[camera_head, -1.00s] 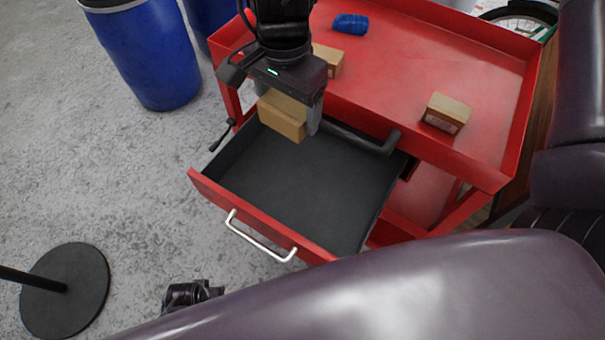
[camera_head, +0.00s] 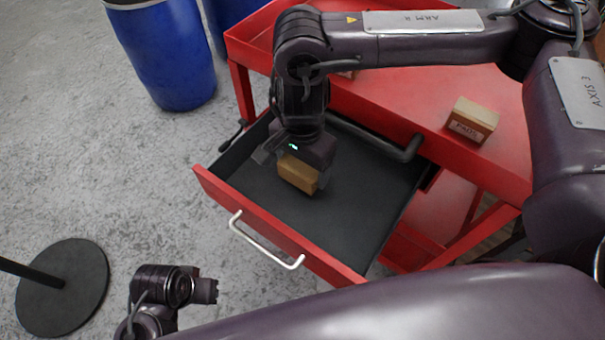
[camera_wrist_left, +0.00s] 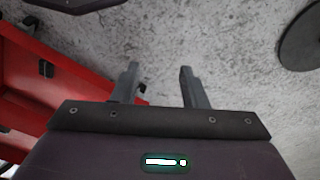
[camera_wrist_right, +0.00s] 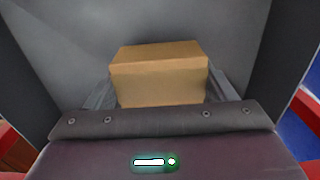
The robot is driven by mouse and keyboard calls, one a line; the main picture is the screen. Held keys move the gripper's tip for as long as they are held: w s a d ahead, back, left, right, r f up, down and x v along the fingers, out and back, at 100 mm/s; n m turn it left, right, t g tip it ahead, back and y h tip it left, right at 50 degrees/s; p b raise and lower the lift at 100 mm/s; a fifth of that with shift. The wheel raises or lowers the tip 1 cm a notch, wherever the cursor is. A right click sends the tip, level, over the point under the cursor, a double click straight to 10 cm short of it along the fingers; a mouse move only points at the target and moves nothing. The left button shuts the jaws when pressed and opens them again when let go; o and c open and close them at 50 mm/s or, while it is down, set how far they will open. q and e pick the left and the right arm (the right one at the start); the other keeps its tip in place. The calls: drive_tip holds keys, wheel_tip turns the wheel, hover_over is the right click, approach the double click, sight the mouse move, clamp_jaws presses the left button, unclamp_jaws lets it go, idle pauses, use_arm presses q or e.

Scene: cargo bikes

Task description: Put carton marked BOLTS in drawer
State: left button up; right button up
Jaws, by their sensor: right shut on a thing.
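My right gripper (camera_head: 304,167) is shut on a brown carton (camera_head: 298,174), held over the inside of the open drawer (camera_head: 355,215). In the right wrist view the carton (camera_wrist_right: 160,77) sits between the two fingers, with the grey drawer floor beyond it. No marking on it can be read, and I cannot tell whether it touches the floor. The drawer has a dark inside and a red front with a pale handle. My left gripper (camera_wrist_left: 158,80) is open and empty, away from the drawer, above the concrete floor.
The red cart (camera_head: 455,95) carries another carton (camera_head: 472,120) with a label too small to read surely. My right arm hides part of the cart top. Blue barrels (camera_head: 165,55) stand behind left. A round black stand base (camera_head: 62,285) is on the floor.

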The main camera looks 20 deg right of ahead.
sight(302, 175)
wheel_tip(302, 175, down, 3)
drive_tip(key=shift+s+r+b, duration=0.1)
drive_tip(key=shift+b, duration=0.3)
drive_tip(key=shift+f, duration=0.2)
use_arm(q)
drive_tip(key=shift+w+d+f+t, duration=0.3)
drive_tip(key=shift+d+t, duration=0.1)
drive_tip(key=shift+d, duration=0.15)
use_arm(e)
drive_tip(key=shift+f, duration=0.15)
drive_tip(key=o, duration=1.1)
use_arm(q)
drive_tip(key=shift+d, duration=0.2)
